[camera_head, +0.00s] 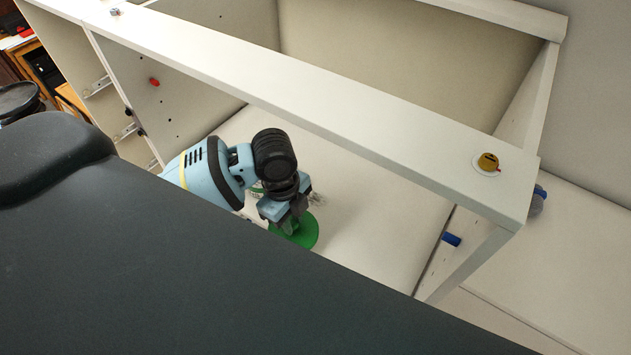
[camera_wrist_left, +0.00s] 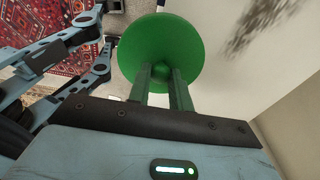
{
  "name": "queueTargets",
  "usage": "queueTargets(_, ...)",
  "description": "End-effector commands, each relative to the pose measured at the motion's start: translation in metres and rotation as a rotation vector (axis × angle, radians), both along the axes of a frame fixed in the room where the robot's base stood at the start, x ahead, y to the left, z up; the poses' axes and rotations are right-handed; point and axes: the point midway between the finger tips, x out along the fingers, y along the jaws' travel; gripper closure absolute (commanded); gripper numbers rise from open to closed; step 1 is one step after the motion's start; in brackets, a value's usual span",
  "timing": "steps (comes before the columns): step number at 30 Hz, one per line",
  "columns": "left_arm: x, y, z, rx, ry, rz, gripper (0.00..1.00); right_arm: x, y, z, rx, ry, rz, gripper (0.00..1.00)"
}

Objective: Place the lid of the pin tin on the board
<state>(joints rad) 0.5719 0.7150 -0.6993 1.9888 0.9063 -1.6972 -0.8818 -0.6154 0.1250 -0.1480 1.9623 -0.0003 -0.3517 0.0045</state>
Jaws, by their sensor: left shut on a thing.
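My left gripper (camera_head: 290,222) is shut on a round green lid (camera_head: 306,233). It shows from the wrist in the left wrist view (camera_wrist_left: 168,90), where its two fingers close on the small knob in the middle of the lid (camera_wrist_left: 160,45). In the head view the gripper partly covers the lid, which is over a pale flat surface; I cannot tell whether they touch. I cannot make out the pin tin or a separate board. My right gripper is not in view.
A blue piece (camera_head: 451,239) is below that end. A patterned rug (camera_wrist_left: 50,40) shows in the left wrist view.

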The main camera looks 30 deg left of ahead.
Motion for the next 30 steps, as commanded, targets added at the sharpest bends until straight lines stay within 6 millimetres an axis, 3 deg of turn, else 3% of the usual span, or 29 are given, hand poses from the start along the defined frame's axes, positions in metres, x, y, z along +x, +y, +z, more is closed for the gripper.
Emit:
queueTargets(11,-0.003,-0.002,-0.001,-0.003,0.000,-0.001,1.00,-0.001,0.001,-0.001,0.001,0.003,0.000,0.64)
queueTargets(30,0.118,0.030,-0.015,-0.005,0.003,0.001,1.00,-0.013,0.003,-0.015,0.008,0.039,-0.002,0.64)
